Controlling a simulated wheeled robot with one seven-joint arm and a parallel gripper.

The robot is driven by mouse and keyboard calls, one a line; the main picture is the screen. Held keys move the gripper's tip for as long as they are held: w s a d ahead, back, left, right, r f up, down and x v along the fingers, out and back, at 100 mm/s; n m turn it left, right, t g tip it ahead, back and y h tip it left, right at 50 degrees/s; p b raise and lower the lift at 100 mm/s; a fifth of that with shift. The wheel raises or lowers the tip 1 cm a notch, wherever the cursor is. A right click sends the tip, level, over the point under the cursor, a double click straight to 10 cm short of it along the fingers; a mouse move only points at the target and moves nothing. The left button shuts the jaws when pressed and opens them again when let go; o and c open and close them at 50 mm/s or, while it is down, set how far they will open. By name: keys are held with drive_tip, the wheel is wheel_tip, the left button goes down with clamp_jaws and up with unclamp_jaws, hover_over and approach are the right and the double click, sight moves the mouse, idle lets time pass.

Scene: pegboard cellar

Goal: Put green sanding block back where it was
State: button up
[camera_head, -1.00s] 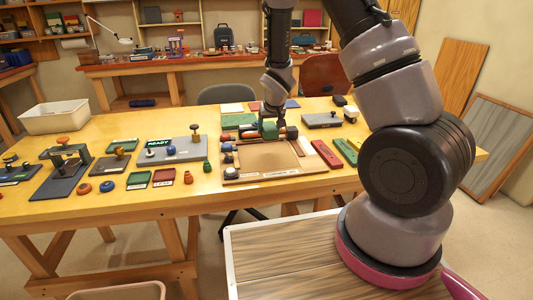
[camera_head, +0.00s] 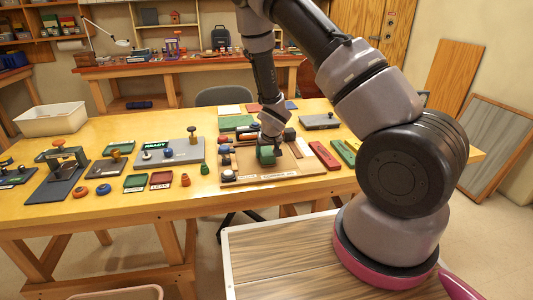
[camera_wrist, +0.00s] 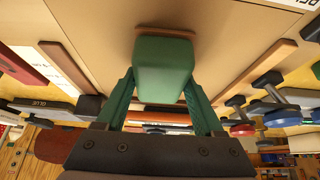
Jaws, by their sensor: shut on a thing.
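The green sanding block (camera_head: 266,155) is a green block with a thin brown layer along one face. My gripper (camera_head: 268,146) is shut on it, and its green fingers grip the block's two sides in the wrist view, where the block (camera_wrist: 163,68) sits at the centre. The block is over the tan wooden tray (camera_head: 245,177) on the yellow table. I cannot tell whether it touches the tray's floor. My gripper hides part of the tray behind it.
Red (camera_head: 324,155) and green (camera_head: 343,152) bars lie right of the tray. Several small dark and coloured items line its left side. A grey board with a READY label (camera_head: 168,153) and small coloured knobs stand further left. A white bin (camera_head: 52,118) is at far left.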

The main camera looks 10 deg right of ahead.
drive_tip(key=shift+f, duration=0.1)
drive_tip(key=o, duration=1.3)
